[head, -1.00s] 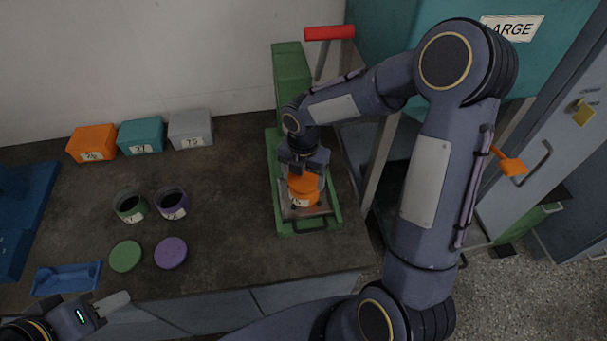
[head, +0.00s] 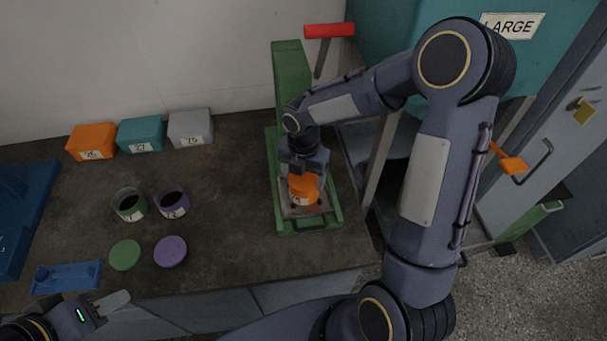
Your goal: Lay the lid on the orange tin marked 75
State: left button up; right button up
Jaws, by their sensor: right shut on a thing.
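An orange tin (head: 304,196) with a pale label stands upright on the plate of the green shaker; the number on it is too small to read. My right gripper (head: 304,174) is directly above it, pointing down, shut on the orange lid (head: 304,182). The lid is at the top of the tin, partly hidden by the fingers. I cannot tell whether it lies fully seated on the rim. My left gripper (head: 104,304) is at the lower left front edge of the table, away from the tin; its finger opening is unclear.
The green shaker (head: 291,75) has a red handle (head: 329,30). Open green (head: 129,205) and purple (head: 172,203) tins stand left, their lids (head: 125,255) (head: 171,251) in front. Orange (head: 91,142), teal (head: 141,135) and grey (head: 190,127) boxes line the wall. A blue tray (head: 67,277) lies front left.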

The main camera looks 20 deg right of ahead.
jog(key=o, duration=1)
jog(key=shift+r, duration=3.95)
